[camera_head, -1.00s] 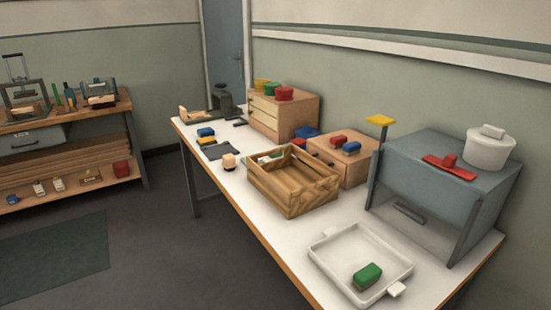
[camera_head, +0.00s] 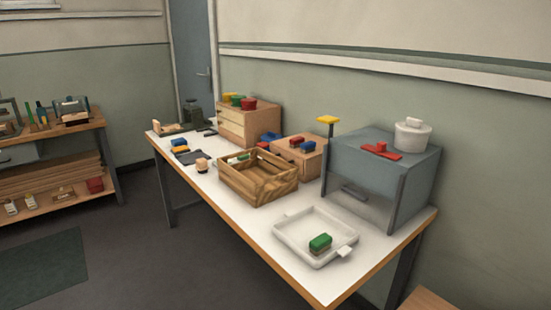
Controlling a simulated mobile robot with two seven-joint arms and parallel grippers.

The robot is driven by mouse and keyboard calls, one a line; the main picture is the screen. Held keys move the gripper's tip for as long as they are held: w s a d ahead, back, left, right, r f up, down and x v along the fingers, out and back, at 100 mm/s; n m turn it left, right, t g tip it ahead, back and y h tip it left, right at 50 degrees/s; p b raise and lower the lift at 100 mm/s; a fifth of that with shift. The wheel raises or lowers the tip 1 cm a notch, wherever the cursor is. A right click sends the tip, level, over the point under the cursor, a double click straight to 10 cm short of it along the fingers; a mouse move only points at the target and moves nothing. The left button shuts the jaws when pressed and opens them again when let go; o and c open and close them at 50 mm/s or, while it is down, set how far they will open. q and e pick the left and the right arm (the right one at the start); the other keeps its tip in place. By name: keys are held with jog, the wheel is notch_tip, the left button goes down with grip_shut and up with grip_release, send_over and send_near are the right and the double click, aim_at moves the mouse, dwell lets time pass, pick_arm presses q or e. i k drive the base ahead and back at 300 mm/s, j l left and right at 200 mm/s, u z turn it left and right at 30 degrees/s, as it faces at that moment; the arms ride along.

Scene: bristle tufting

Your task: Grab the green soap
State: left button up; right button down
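The green soap (camera_head: 320,243) is a small green block with a paler lower part. It lies in the front right part of a shallow white tray (camera_head: 290,250) with a handle tab at its right corner. The tray sits on the white-topped table (camera_head: 330,284) near its front edge.
Wooden drawer boxes (camera_head: 249,125) are farther back. Floor before the table is clear.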

aim_at(243, 157)
jog(key=z, duration=2.55)
jog(key=k+j, duration=0.2)
jog(key=j, duration=0.35)
jog(key=k+j, duration=0.25)
jog(key=j, duration=0.35)
jog(key=k+j, duration=0.2)
jog(key=j, duration=0.35)
jog(key=k+j, duration=0.2)
jog(key=j, duration=0.35)
jog(key=k+j, duration=0.25)
jog(key=j, duration=0.35)
jog(key=k+j, duration=0.2)
jog(key=j, duration=0.35)
jog(key=k+j+z, duration=0.1)
jog(key=j, duration=0.45)
jog(key=k+j, duration=0.35)
jog(key=j, duration=0.2)
